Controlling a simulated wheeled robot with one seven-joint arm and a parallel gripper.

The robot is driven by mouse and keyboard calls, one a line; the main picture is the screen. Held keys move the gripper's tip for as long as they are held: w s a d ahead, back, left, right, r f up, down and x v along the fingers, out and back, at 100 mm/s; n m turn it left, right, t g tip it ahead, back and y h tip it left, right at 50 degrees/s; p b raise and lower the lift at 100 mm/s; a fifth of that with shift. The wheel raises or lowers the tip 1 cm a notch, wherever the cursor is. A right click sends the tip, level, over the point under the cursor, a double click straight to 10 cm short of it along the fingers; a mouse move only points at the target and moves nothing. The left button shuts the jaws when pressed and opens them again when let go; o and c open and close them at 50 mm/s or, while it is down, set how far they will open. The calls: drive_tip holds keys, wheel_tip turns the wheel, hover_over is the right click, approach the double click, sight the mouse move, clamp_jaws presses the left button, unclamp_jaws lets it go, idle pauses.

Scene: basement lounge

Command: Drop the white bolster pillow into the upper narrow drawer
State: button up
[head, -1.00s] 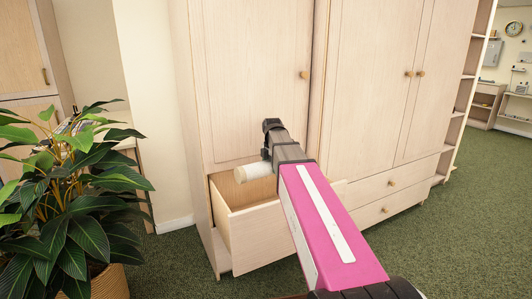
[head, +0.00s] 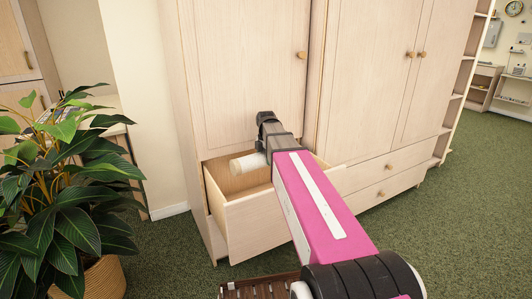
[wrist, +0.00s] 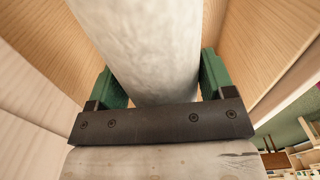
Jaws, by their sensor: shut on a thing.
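The white bolster pillow (head: 247,163) is held over the open upper narrow drawer (head: 262,219) of the wooden wardrobe. In the wrist view the pillow (wrist: 143,45) fills the space between the green fingers of my gripper (wrist: 160,85), which is shut on it. The drawer's wooden walls show on both sides of the pillow in the wrist view. In the head view my arm hides the drawer's right part, and my gripper's fingers are mostly hidden behind the wrist. I cannot tell whether the pillow touches the drawer.
A wardrobe door (head: 249,75) stands shut directly above the open drawer. A leafy plant (head: 66,190) in a woven pot is at the left. Two shut drawers (head: 383,179) lie to the right. A slatted brown object (head: 260,289) is at the bottom. Green carpet is clear at right.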

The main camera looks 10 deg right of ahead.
drive_tip(key=shift+f, duration=0.3)
drive_tip(key=o, duration=1.1)
drive_tip(key=shift+c, duration=0.2)
wheel_tip(320, 180, up, 10)
drive_tip(key=shift+r, duration=0.45)
